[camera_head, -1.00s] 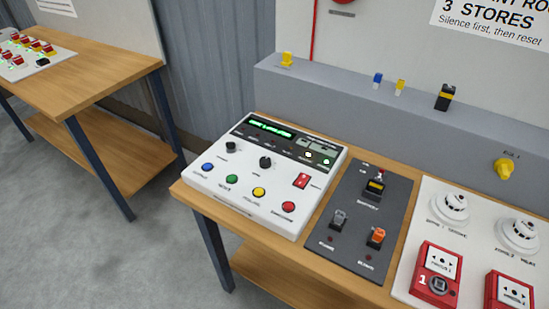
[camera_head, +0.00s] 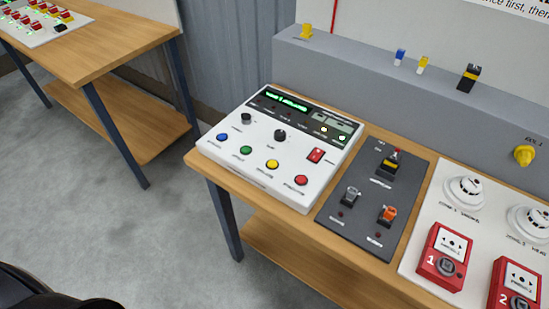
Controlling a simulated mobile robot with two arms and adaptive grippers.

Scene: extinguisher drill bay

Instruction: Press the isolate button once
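A white control panel (camera_head: 278,148) with a green-lit display (camera_head: 287,102) sits on the near wooden bench. Along its front is a row of round buttons: blue (camera_head: 222,137), green (camera_head: 246,150), yellow (camera_head: 272,164) and red (camera_head: 301,180). Their labels are too blurred to read, so I cannot tell which one is isolate. No gripper fingers show. A dark rounded shape at the lower left edge may be part of my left arm.
A dark grey switch plate (camera_head: 376,222) with raised switches lies right of the panel. Red call points (camera_head: 442,257) and white detectors (camera_head: 465,193) are farther right. A grey ledge (camera_head: 345,65) runs behind. Another bench (camera_head: 118,38) stands at left, with open floor between.

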